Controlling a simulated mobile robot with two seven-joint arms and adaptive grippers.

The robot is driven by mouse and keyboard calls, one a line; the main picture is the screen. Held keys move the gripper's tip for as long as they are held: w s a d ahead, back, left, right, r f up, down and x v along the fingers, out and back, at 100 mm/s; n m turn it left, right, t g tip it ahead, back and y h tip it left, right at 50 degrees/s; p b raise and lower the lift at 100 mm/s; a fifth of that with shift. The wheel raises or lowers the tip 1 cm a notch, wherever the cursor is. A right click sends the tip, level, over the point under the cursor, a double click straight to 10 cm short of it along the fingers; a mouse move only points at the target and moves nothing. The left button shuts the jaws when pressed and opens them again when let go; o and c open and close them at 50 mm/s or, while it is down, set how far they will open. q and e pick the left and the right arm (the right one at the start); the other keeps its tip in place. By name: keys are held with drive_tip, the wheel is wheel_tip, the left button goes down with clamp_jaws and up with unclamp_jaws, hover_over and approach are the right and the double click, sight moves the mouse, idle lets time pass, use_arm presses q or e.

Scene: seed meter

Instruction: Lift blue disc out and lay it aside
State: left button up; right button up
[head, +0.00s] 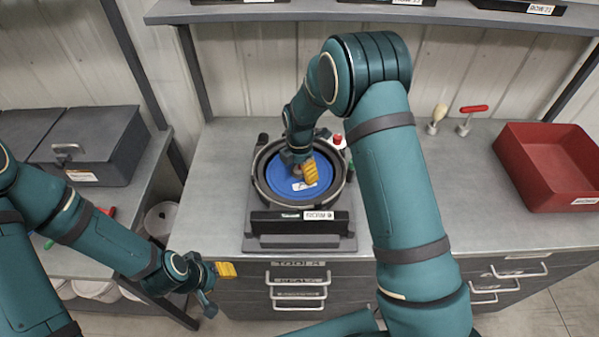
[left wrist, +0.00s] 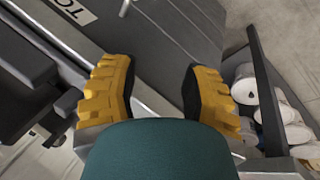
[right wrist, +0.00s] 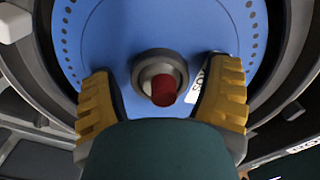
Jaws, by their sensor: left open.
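The blue disc (head: 290,178) lies flat in the round dark housing (head: 258,190) of the seed meter on the bench. The right wrist view shows the disc (right wrist: 110,35) close up, with a ring of small holes near its edge. A grey hub with a red tip (right wrist: 163,88) stands at its middle. My right gripper (head: 303,170) is over the disc, its yellow fingers (right wrist: 163,105) spread on either side of the hub with gaps to it. My left gripper (head: 215,280) is open and empty in front of the bench's drawers.
A red bin (head: 550,165) stands at the right of the bench. A red-handled tool (head: 470,115) and a pale-knobbed one (head: 437,118) stand at the back. A dark toolbox (head: 95,148) sits on the left bench. Bare bench top lies between the meter and the bin.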

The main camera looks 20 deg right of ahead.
drive_tip(key=c, duration=0.9)
drive_tip(key=shift+o, duration=0.2)
drive_tip(key=shift+r, duration=0.15)
wheel_tip(320, 180, up, 10)
drive_tip(key=shift+f, duration=0.1)
wheel_tip(320, 180, up, 7)
drive_tip(key=p, duration=0.2)
drive_tip(key=shift+p, duration=0.35)
idle(0.7)
